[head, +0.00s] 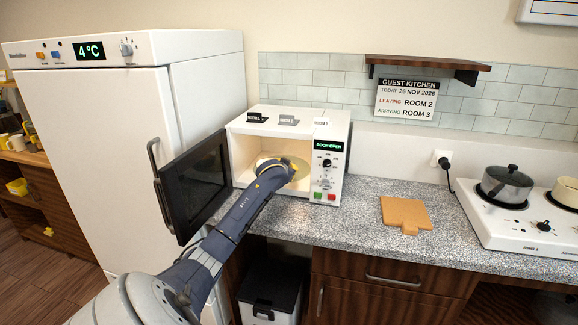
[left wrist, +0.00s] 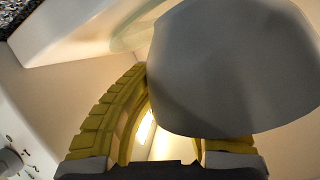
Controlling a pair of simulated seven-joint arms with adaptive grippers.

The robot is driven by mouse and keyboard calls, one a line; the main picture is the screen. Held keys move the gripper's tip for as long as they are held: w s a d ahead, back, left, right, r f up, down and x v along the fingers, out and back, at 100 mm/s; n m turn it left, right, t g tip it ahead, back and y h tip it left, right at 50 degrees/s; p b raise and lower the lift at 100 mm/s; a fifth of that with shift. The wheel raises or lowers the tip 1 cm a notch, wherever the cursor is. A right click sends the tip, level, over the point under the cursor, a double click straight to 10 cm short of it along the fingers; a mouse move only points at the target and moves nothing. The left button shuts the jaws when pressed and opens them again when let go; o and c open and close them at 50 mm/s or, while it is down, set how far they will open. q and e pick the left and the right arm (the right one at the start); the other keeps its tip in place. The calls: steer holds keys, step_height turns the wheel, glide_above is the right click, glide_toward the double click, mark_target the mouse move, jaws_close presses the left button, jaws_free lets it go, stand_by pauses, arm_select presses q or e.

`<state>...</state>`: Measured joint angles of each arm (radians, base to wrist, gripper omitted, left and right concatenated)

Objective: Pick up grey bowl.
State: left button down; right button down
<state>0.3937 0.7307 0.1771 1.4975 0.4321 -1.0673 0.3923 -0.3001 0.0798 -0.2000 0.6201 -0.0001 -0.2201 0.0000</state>
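A grey bowl (left wrist: 232,68) fills the upper right of the left wrist view, very close to the camera. My left gripper (left wrist: 152,80) has yellow fingers. The left finger curves up to the bowl's left edge, and most of the right finger is hidden behind the bowl. I cannot tell whether the fingers press on it. In the head view, my left arm reaches through the open door into the white microwave (head: 238,122), with its gripper (head: 276,165) inside. The bowl is not clearly seen there; the arm covers that area. My right gripper is out of view.
The microwave door (head: 195,185) stands open to the left, close beside my left arm. A tall white fridge (head: 100,140) is at the left. A pot (head: 506,183) sits on the hob at the right.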

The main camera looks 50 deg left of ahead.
arm_select(q)
steer(key=shift+s+d+r, duration=0.1)
steer(key=shift+s+d, duration=0.45)
steer(key=shift+s, duration=0.25)
steer(key=shift+s+d, duration=0.55)
steer(key=shift+s, duration=0.2)
steer(key=shift+s, duration=0.1)
steer(key=c, duration=2.1)
jaws_free()
steer(key=shift+d, duration=0.1)
jaws_close()
